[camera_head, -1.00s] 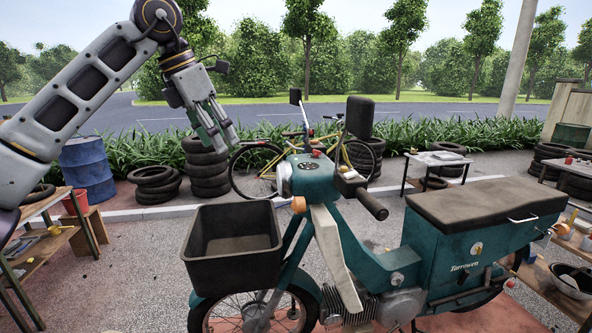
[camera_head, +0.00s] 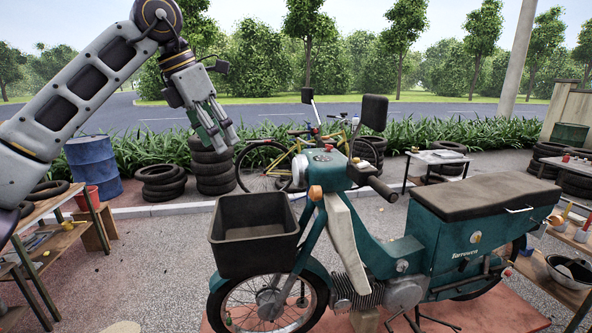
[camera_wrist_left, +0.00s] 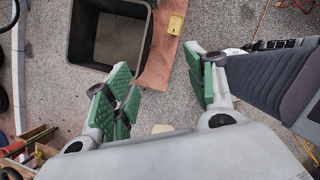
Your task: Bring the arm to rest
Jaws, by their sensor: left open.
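My left arm comes in from the left in the head view, raised at the upper left. Its gripper (camera_head: 217,125) hangs with the fingers pointing down, above and behind the motorbike's front basket. The gripper also shows in the left wrist view (camera_wrist_left: 165,95), where its green-padded fingers stand apart with nothing between them. Ground lies below the fingers. My right gripper is not in view.
Stacked tyres (camera_head: 212,170), a blue barrel (camera_head: 93,167) and a yellow bicycle stand behind. Wooden shelves flank left and right.

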